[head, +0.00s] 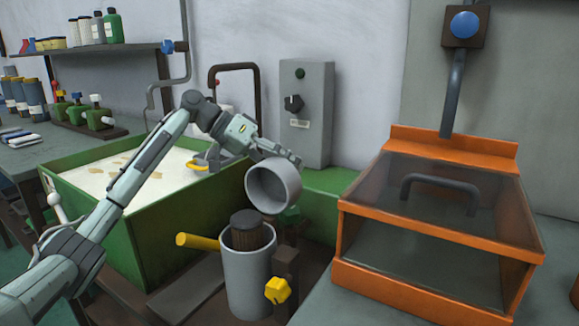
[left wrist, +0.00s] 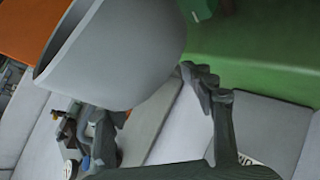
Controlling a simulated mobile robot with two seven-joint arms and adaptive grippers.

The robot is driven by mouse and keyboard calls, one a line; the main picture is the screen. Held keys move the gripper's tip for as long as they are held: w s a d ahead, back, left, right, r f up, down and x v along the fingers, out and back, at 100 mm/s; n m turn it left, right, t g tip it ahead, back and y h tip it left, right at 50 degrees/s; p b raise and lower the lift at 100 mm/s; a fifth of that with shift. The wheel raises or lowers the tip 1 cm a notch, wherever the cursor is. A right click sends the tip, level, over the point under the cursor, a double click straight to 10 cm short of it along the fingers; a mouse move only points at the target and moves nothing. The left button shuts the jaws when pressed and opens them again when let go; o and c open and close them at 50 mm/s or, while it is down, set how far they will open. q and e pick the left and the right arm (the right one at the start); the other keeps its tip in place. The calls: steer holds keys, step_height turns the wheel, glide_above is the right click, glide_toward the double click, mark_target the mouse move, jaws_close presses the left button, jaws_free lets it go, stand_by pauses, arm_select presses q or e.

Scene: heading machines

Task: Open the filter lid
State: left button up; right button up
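The filter lid (head: 273,187) is a light grey round cup, tilted with its hollow side toward me. It is up off the grey cylindrical filter housing (head: 249,285), whose mouth is open. A dark filter element (head: 247,232) stands in the housing. My left gripper (head: 290,158) is at the lid's upper edge. In the left wrist view the lid (left wrist: 120,50) fills the upper left and a dark finger (left wrist: 203,82) is beside it. Whether the fingers hold or only touch the lid is hidden. My right gripper is not in view.
A yellow handle (head: 197,242) sticks out left of the housing, and a yellow knob (head: 277,290) sits at its right. A green tank (head: 160,237) of pale liquid is on the left. An orange-framed box (head: 440,235) with a clear cover stands right. A grey control box (head: 306,113) is behind.

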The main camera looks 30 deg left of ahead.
arm_select(q)
steer(key=shift+s+d+f, duration=0.1)
steer(key=shift+d+f, duration=0.35)
steer(key=shift+f, duration=0.35)
steer(key=v, duration=1.2)
steer(key=shift+a+r, duration=0.2)
steer(key=shift+r, duration=0.3)
steer(key=shift+w+d, duration=0.15)
steer(key=shift+w, duration=0.05)
